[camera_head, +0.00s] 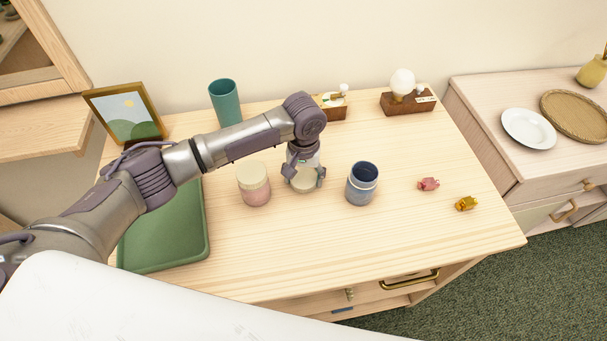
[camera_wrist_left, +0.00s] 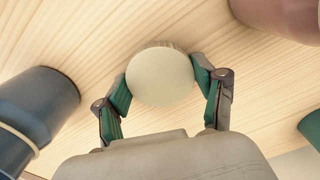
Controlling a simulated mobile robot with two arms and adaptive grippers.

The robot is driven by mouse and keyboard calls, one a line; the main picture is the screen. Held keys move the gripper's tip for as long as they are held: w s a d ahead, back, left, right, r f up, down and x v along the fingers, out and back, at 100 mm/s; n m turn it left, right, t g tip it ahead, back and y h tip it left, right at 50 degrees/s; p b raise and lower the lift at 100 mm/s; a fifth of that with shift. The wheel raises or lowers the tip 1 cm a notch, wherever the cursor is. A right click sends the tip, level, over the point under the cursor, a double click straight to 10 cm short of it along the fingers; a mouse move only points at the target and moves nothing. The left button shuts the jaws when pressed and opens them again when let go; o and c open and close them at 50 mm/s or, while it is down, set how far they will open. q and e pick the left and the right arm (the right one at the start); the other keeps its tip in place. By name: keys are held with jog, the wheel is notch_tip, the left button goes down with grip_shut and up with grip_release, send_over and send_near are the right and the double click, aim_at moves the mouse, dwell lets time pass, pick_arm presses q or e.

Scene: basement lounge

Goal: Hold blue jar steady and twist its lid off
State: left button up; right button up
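The blue jar (camera_head: 360,190) stands upright on the wooden table, right of my left gripper. Its top is open, showing a dark inside. It also shows at the left of the left wrist view (camera_wrist_left: 38,108). The cream round lid (camera_head: 303,182) is apart from the jar, between the fingers of my left gripper (camera_head: 304,180). In the left wrist view the lid (camera_wrist_left: 160,77) has a fingertip against each side, and the gripper (camera_wrist_left: 162,82) appears shut on it. The lid is low over the table; I cannot tell whether it touches. My right gripper is not in view.
A pink jar with a cream lid (camera_head: 254,184) stands left of the gripper. A green tray (camera_head: 165,236) lies under my left arm. A teal cup (camera_head: 225,103), picture frame (camera_head: 126,114) and lamp (camera_head: 404,93) stand behind. Two small figurines (camera_head: 428,184) (camera_head: 467,203) are right. The front table is clear.

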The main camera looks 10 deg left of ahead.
pick_arm(q)
jog(key=o, duration=0.4)
jog(key=shift+r, duration=0.1)
